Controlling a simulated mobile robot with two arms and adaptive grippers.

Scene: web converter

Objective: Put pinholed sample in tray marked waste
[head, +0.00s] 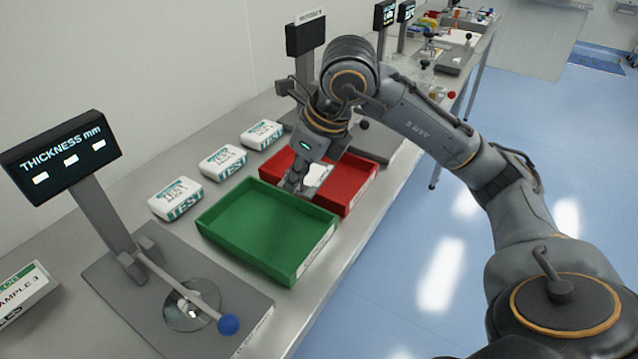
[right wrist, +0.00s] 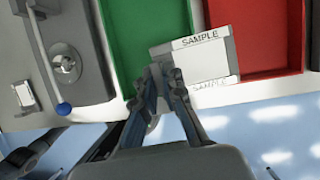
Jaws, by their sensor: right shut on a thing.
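My right gripper (head: 294,184) is shut on a white sample (head: 317,175) and holds it over the near-left part of the red tray (head: 362,188), close to the green tray (head: 270,228). In the right wrist view, my right gripper (right wrist: 165,74) grips the left edge of the flat sample (right wrist: 203,62), which reads SAMPLE on its strips. There the sample overlaps the border between the green tray (right wrist: 122,50) and the red tray (right wrist: 270,74). The tray labels are too small to read, and I cannot see a pinhole. My left gripper is not in view.
A thickness gauge with a display (head: 62,158) and a blue-knobbed lever (head: 228,324) stands at the near left. Several TEST packs (head: 223,160) line the wall behind the trays. A SAMPLE 3 box (head: 22,292) lies at the left edge. More instruments stand farther along the bench.

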